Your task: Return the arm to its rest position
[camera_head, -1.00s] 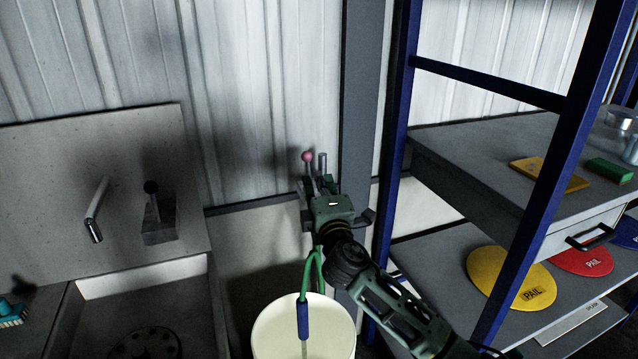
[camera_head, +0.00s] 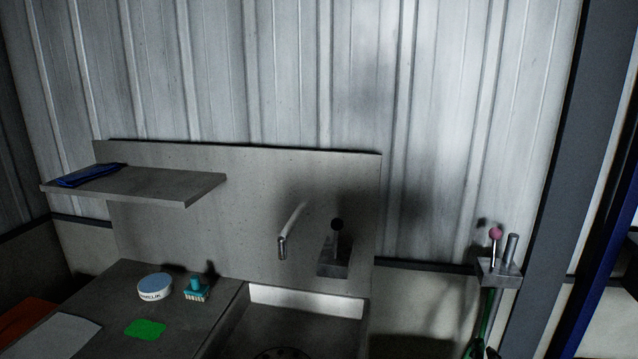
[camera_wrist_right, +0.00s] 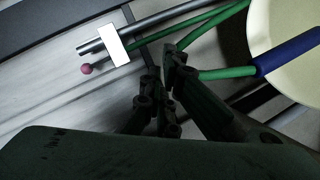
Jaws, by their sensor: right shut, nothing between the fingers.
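My right gripper (camera_wrist_right: 163,78) shows in the right wrist view with its dark fingers together and nothing between them. It is apart from the valve's pink-knobbed lever (camera_wrist_right: 86,69), which lies to its left in that view. In the head view the same pink lever (camera_head: 495,233) stands on a metal valve block (camera_head: 498,272) at the right, with the green hose (camera_head: 486,318) hanging below. My right arm is not clearly visible there. My left gripper is in neither current view.
In the wrist view, a blue hose handle (camera_wrist_right: 288,52) crosses the cream pail (camera_wrist_right: 262,25). The head view shows a sink (camera_head: 300,325), tap (camera_head: 290,232), dark-knobbed lever (camera_head: 337,240), wall shelf (camera_head: 150,187), round white tub (camera_head: 155,287) and teal brush (camera_head: 197,288). A blue post (camera_head: 600,240) stands right.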

